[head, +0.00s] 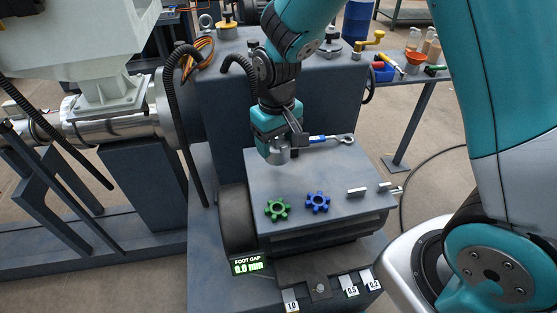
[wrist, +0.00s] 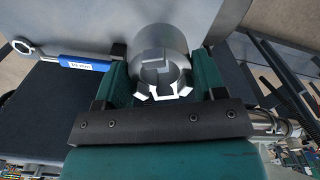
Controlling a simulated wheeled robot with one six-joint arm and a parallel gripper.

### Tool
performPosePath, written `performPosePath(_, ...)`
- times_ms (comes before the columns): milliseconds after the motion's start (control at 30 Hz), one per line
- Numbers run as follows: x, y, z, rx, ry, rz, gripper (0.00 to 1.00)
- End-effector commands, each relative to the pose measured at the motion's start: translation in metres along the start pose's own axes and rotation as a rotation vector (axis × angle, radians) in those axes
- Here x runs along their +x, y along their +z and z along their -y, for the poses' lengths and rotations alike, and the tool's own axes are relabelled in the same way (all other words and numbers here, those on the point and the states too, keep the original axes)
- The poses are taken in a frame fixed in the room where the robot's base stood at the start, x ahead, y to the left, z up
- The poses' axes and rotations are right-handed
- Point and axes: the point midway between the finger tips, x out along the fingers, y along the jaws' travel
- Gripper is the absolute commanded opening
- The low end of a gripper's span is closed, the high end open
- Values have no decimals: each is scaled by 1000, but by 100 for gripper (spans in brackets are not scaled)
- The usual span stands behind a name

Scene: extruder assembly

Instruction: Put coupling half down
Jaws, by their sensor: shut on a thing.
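My gripper (head: 274,150) is shut on a grey metal coupling half (head: 278,156), above the left back part of the grey block's top. In the wrist view the coupling half (wrist: 160,62) sits between the two teal fingers (wrist: 161,85), with its jaw-like lugs towards the camera. I cannot tell whether its lower end touches the surface. A green gear-shaped piece (head: 278,209) and a blue one (head: 317,202) lie on the block's top (head: 300,175), in front of the gripper.
A blue-handled wrench (head: 330,139) lies just right of the gripper, and also shows in the wrist view (wrist: 75,62). Small metal blocks (head: 357,192) lie at the right edge. A display (head: 247,265) reads "FOOT GAP 0.0 mm". Labelled shims (head: 351,290) lie below in front. The middle of the block top is clear.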

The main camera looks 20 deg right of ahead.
Motion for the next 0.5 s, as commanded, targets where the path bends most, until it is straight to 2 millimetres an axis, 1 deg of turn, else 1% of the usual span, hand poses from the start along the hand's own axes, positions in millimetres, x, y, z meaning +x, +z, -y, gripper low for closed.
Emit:
performPosePath(33,9,1,0,0,0,3,39)
performPosePath(233,27,0,0,0,0,1,39)
performPosePath(400,52,0,0,0,0,2,39)
performPosePath(467,58,0,0,0,0,1,39)
performPosePath(500,60,0,0,0,0,0,35)
